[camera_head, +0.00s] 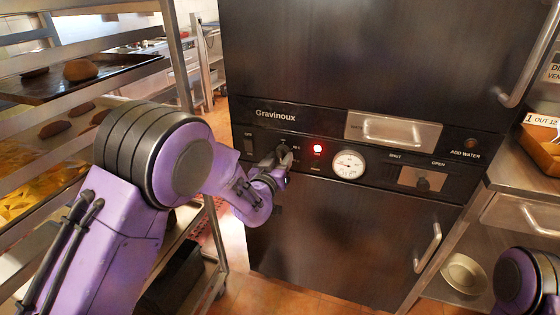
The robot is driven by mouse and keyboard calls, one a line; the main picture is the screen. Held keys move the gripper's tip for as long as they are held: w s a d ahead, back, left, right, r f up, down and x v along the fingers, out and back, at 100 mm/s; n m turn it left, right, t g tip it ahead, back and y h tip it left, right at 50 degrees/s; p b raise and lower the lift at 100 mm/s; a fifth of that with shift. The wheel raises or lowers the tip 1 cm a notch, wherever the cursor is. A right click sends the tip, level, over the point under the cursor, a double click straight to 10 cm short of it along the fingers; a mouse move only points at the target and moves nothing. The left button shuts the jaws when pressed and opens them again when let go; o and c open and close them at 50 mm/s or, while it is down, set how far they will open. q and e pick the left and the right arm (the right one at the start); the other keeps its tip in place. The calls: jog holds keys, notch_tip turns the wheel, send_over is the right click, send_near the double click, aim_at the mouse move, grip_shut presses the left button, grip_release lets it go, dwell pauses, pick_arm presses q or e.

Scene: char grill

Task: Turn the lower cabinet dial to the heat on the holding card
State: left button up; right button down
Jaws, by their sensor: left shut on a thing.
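The dark cabinet (360,235) labelled Gravinoux fills the middle of the view. Its control panel (225,110) runs across it, with a lit red light (318,149) and a round white gauge (348,164). My left gripper (285,158) is at the panel, left of the light, shut on the dial there. The gripper covers most of the dial, so its pointer setting cannot be read. A white card (541,121) with partly cut-off text stands at the right edge; whether it is the holding card I cannot tell. My right gripper is out of view.
A rack (170,50) with trays of bread stands close on the left, beside my left arm. Door handles (428,248) stick out from the cabinet. A slider vent (421,181) is right of the gauge.

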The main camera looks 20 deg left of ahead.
pick_arm(q)
jog(key=shift+f+m, duration=0.1)
jog(key=shift+m, duration=0.8)
jog(key=o, duration=1)
jog(key=shift+o, duration=0.2)
jog(key=s+b, duration=0.1)
jog(key=s, duration=0.9)
jog(key=shift+s+a, duration=0.2)
jog(key=shift+s, duration=0.1)
